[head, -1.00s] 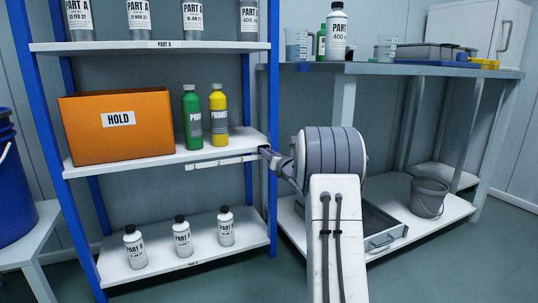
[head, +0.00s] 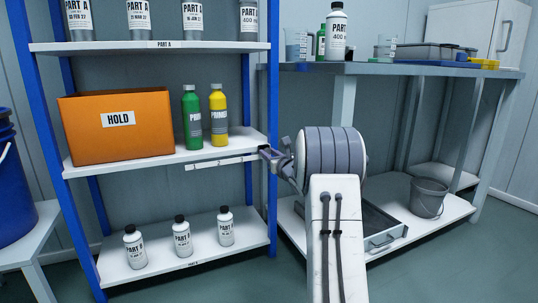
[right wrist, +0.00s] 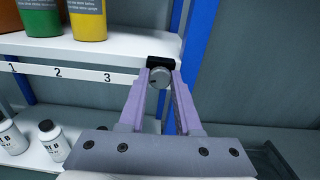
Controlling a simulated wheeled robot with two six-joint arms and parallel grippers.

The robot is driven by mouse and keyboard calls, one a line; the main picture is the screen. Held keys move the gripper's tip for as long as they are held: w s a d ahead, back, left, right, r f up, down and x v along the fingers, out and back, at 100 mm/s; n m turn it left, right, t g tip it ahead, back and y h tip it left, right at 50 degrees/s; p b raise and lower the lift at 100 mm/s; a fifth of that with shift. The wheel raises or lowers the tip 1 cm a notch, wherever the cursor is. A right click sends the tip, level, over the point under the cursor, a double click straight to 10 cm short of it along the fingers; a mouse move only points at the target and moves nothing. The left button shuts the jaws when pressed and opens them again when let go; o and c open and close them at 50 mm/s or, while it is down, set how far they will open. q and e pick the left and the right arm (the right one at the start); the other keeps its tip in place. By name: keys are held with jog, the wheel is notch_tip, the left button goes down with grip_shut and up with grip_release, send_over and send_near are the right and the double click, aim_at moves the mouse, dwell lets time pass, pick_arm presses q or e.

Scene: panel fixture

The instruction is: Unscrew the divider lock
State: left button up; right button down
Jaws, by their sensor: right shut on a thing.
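The divider lock shows in the right wrist view as a round grey knob (right wrist: 159,77) in front of a black block (right wrist: 162,62), at the right end of a white strip (right wrist: 70,73) numbered 1, 2 and 3. The strip (head: 222,162) runs below the front of the middle shelf. My right gripper (head: 266,152) is at the strip's right end, by the blue rack post. In the right wrist view the fingertips (right wrist: 160,76) are shut on the knob, one on each side. In the head view the gripper hides the knob. My left gripper is not in view.
The middle shelf (head: 170,155) holds an orange HOLD box (head: 120,138), a green bottle (head: 192,120) and a yellow bottle (head: 218,122). The blue post (head: 272,80) stands close by the gripper. A grey bench (head: 420,72) is at right.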

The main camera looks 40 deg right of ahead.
jog(key=shift+s+d+f, duration=0.1)
jog(key=shift+f, duration=0.05)
jog(key=c, duration=0.6)
grip_release()
jog(key=shift+s, duration=0.2)
jog(key=p+v, duration=0.4)
jog(key=v, duration=0.6)
